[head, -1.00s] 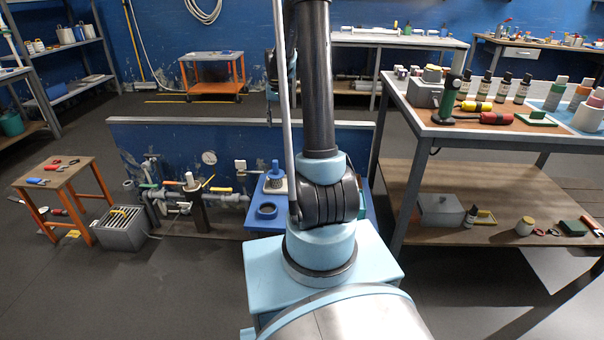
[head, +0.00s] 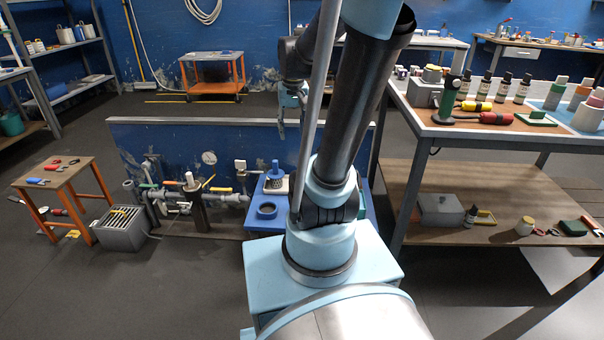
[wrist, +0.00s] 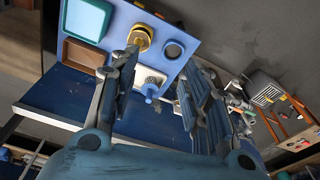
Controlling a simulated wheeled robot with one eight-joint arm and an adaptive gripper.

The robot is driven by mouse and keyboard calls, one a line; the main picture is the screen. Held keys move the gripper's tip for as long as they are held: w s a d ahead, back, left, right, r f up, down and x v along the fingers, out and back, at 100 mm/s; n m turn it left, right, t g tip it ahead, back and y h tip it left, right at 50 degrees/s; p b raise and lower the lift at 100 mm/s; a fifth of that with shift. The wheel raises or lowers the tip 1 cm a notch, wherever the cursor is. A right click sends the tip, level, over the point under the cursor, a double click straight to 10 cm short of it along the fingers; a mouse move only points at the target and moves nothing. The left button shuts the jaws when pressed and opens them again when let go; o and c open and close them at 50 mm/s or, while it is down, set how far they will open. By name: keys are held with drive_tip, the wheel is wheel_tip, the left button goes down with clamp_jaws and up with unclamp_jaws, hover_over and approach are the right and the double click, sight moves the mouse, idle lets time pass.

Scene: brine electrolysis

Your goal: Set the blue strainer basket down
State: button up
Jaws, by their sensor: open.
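The strainer basket, a pale mesh cup with a blue handle (head: 275,171), stands upright on the blue bench board (head: 251,224) in the head view. It also shows in the wrist view (wrist: 150,78), in the gap between the fingers. A blue ring-shaped holder (head: 267,211) is in front of it on the same board, and it shows in the wrist view (wrist: 173,50) too. My gripper (head: 291,128) is open and empty, above and behind the board in the head view. In the wrist view my gripper (wrist: 165,62) has its fingers spread, apart from the basket.
A tall workbench (head: 440,165) is close on the right.

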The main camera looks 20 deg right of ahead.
drive_tip(key=s+f, duration=0.3)
drive_tip(key=s, duration=0.4)
drive_tip(key=s+f+n, duration=0.1)
drive_tip(key=s+f, duration=0.3)
drive_tip(key=s, duration=0.4)
drive_tip(key=shift+s+a+f+t, duration=0.15)
drive_tip(key=shift+a+t, duration=0.15)
